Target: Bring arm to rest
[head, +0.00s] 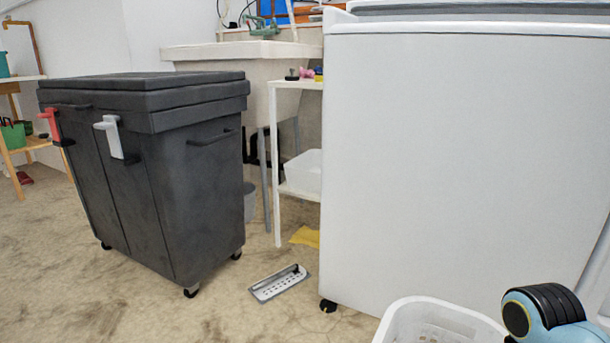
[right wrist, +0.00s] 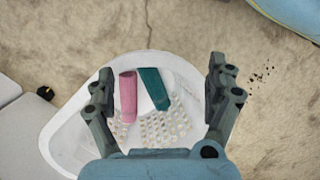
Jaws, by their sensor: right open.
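My right gripper (right wrist: 164,88) is open in the right wrist view, with nothing between its fingers. It is over a white basket (right wrist: 62,130) that holds a pink cylinder-like item (right wrist: 128,97), a dark teal item (right wrist: 153,88) and several blister packs (right wrist: 165,125). In the head view, a blue and black part of my right arm (head: 545,312) shows at the lower right, beside the white basket (head: 395,325); the gripper itself is not seen there. My left arm and gripper are in neither view.
A dark grey wheeled bin (head: 200,190) stands at left. A large white appliance (head: 450,150) stands right of centre. A small grey perforated tray (head: 278,283) and a yellow cloth (head: 305,237) lie on the floor. A white shelf (head: 277,160) and sink (head: 235,52) stand behind. Floor at front left is clear.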

